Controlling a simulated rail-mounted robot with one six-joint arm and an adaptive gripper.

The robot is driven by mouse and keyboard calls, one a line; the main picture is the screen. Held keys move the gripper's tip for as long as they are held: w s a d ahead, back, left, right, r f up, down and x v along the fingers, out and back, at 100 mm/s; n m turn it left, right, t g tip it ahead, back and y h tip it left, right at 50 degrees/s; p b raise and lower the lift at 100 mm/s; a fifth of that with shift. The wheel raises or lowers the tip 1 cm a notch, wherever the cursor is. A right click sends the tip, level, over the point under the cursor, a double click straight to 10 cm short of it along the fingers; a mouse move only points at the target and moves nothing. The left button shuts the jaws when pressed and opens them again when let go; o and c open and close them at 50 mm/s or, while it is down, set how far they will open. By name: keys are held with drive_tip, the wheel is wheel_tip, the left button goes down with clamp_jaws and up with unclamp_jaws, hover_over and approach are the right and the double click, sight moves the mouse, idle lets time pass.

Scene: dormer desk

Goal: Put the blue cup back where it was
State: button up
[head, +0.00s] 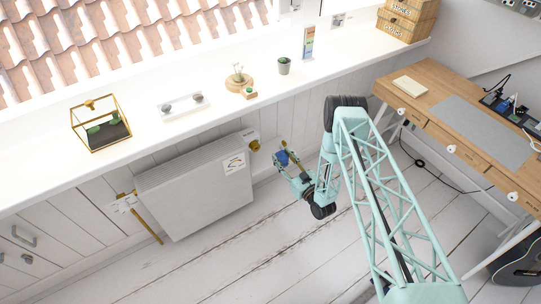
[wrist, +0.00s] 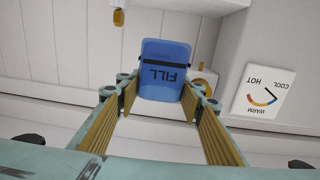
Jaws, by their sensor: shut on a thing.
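The blue cup (wrist: 165,62) has dark lettering "FILL", upside down in the wrist view. It sits between the tips of my gripper (wrist: 161,92), which is shut on it with a yellow-padded finger on either side. In the head view my gripper (head: 287,168) is low beside the right end of the radiator, below the front edge of the white sill (head: 205,122). The cup (head: 282,158) shows there as a small blue patch, partly hidden by the fingers.
The radiator (head: 195,188) with brass valves stands against the panelled wall. The sill holds a glass terrarium (head: 101,125), a white tray (head: 182,106), a round wooden stand (head: 238,83), a grey pot (head: 284,67) and spice boxes (head: 406,18). A wooden desk (head: 445,78) is at right.

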drive_tip(key=shift+s+a+f+y, duration=0.15)
drive_tip(key=shift+s+f, duration=0.25)
drive_tip(key=shift+f, duration=0.35)
drive_tip(key=shift+s+a+f+y, duration=0.15)
drive_tip(key=shift+s+f, duration=0.25)
drive_tip(key=shift+f, duration=0.3)
drive_tip(key=shift+w, duration=0.1)
drive_tip(key=w+d+f+b+x, duration=0.1)
drive_tip(key=d+f+b+x, duration=0.1)
drive_tip(key=x, duration=1.2)
drive_tip(key=shift+w+a+b, duration=0.15)
drive_tip(key=shift+w+b, duration=0.4)
drive_tip(key=shift+b, duration=0.15)
drive_tip(key=shift+r, duration=0.1)
drive_tip(key=shift+w+a+f+b, duration=0.15)
drive_tip(key=shift+f+b, duration=0.1)
drive_tip(key=shift+f, duration=0.35)
drive_tip(key=shift+w+f+b, duration=0.1)
drive_tip(key=shift+f+b, duration=0.15)
drive_tip(key=shift+f, duration=0.35)
drive_tip(key=shift+w+a+f+b, duration=0.15)
drive_tip(key=shift+f+b, duration=0.1)
drive_tip(key=shift+f, duration=0.35)
drive_tip(key=shift+d+f, duration=0.1)
drive_tip(key=shift+f, duration=0.05)
drive_tip(key=o, duration=0.8)
